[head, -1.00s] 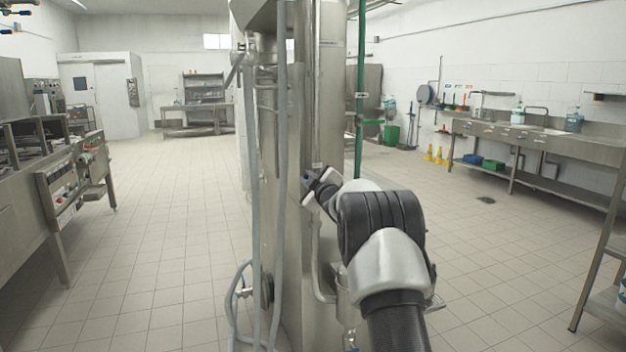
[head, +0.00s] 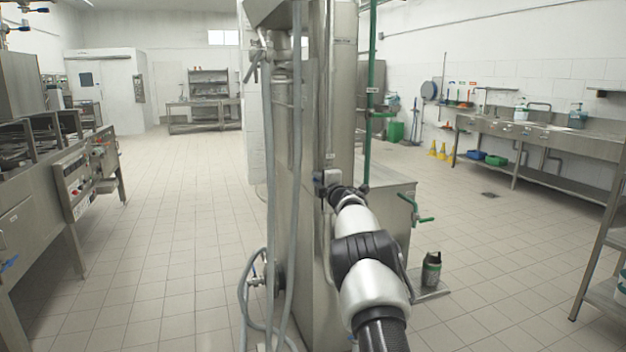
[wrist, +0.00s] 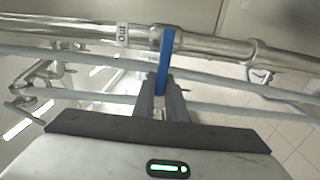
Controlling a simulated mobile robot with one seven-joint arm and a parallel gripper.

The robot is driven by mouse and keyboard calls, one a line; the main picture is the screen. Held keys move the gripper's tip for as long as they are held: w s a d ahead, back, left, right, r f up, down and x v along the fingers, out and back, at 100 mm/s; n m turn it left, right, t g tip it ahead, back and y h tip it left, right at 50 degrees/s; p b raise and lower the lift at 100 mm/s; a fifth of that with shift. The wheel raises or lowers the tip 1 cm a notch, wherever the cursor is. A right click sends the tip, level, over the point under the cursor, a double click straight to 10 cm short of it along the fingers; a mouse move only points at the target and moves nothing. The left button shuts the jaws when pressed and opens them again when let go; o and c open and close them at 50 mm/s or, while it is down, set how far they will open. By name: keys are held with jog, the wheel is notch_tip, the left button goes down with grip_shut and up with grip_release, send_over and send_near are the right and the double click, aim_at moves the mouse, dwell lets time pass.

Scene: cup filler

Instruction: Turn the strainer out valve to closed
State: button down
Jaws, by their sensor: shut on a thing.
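A blue valve lever (wrist: 167,52) shows in the wrist view on a shiny metal pipe (wrist: 210,42) that runs across the top. The lever lies crosswise to the pipe. A small white label (wrist: 122,34) sits on the pipe just left of the lever; its letters are upside down and partly readable. My gripper (wrist: 162,92) is shut on the free end of the blue lever. In the head view my gripper (head: 324,184) is against the tall steel column, small and mostly hidden by my arm; the lever cannot be made out there.
The tall steel column (head: 300,230) stands straight ahead, with grey hoses (head: 268,180) down its left side. Open tiled floor (head: 170,240) lies to the left.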

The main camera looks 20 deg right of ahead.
dwell(0.5)
jog(key=c, duration=1.8)
grip_release()
jog(key=shift+s+f, duration=0.1)
jog(key=shift+f, duration=0.05)
jog(key=s+b, duration=0.1)
jog(key=s, duration=1.6)
jog(key=shift+d, duration=0.3)
jog(key=shift+s, duration=0.1)
